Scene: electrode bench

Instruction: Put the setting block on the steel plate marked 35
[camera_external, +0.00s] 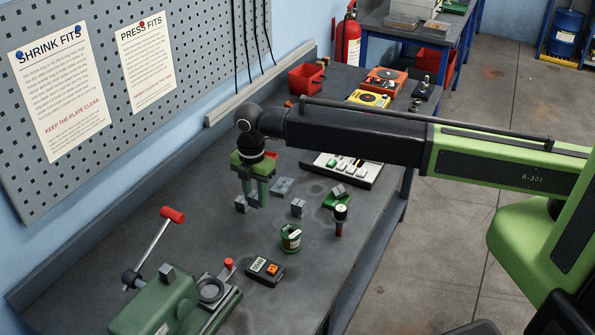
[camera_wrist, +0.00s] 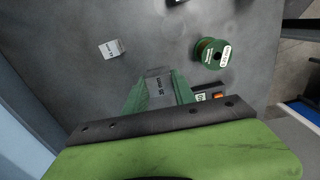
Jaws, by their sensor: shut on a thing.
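My gripper (camera_external: 256,205) hangs above the bench, its green fingers pointing down. In the wrist view its fingers (camera_wrist: 160,90) are shut on a small grey block (camera_wrist: 159,85) with dark lettering, which I take for the setting block. In the external view the fingers largely hide it. Small grey steel pieces lie on the bench: one left of the fingers (camera_external: 241,204), one behind (camera_external: 282,187) and one to the right (camera_external: 298,208). The wrist view shows a grey piece with a small mark (camera_wrist: 111,48). Their marks are too small to read surely, so I cannot tell which is 35.
A green spool (camera_external: 291,238) and a dark box with an orange button (camera_external: 265,270) are near the gripper. A green machine with a red-knobbed lever (camera_external: 165,300) stands in front. A black-topped cylinder (camera_external: 340,214) and a green item (camera_external: 337,196) stand to the right.

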